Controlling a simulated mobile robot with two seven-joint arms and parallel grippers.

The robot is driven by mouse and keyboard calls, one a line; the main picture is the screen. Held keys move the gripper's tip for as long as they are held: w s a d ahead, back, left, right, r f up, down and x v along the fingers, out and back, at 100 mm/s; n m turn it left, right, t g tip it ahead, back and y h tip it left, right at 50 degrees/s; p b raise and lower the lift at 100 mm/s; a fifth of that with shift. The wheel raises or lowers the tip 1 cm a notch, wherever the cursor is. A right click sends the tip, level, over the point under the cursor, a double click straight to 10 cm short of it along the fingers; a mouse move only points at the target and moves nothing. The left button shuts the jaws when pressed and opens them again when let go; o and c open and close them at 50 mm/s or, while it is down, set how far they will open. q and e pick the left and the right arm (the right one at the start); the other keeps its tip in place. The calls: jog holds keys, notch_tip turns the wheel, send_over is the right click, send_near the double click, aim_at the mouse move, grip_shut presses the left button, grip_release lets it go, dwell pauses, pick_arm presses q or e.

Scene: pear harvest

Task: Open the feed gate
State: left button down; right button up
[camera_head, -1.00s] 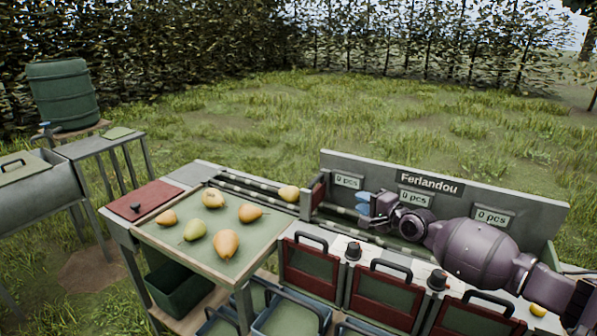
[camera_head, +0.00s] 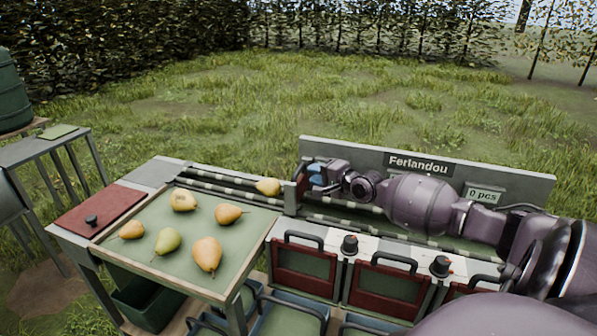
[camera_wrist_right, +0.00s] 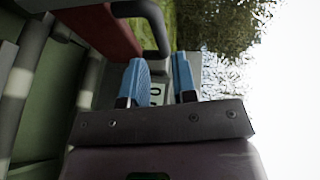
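The feed gate (camera_head: 301,183) is a small dark red panel across the belt lane at the left end of the sorting machine. It is partly hidden by my right gripper (camera_head: 317,175), whose blue fingers are beside its right face. In the right wrist view, the red gate panel (camera_wrist_right: 104,30) and its dark curved handle (camera_wrist_right: 158,28) are just beyond the fingertips. My right gripper (camera_wrist_right: 160,62) is open there, with a gap between the fingers. The handle's near end is close to the gap; I cannot tell whether it touches. My left gripper is out of view.
One pear (camera_head: 268,187) lies on the rails left of the gate. Several pears lie on the green tray (camera_head: 168,208). The machine's back panel (camera_head: 540,190) stands behind my right arm. Red-framed bin doors (camera_head: 303,284) with handles and dark knobs (camera_head: 349,245) line its front.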

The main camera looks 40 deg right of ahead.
aim_at(301, 170)
jog(key=b+x, duration=0.1)
jog(key=x, duration=0.5)
jog(key=shift+w+b, duration=0.35)
jog(key=shift+w, duration=0.05)
jog(key=c, duration=0.4)
grip_shut()
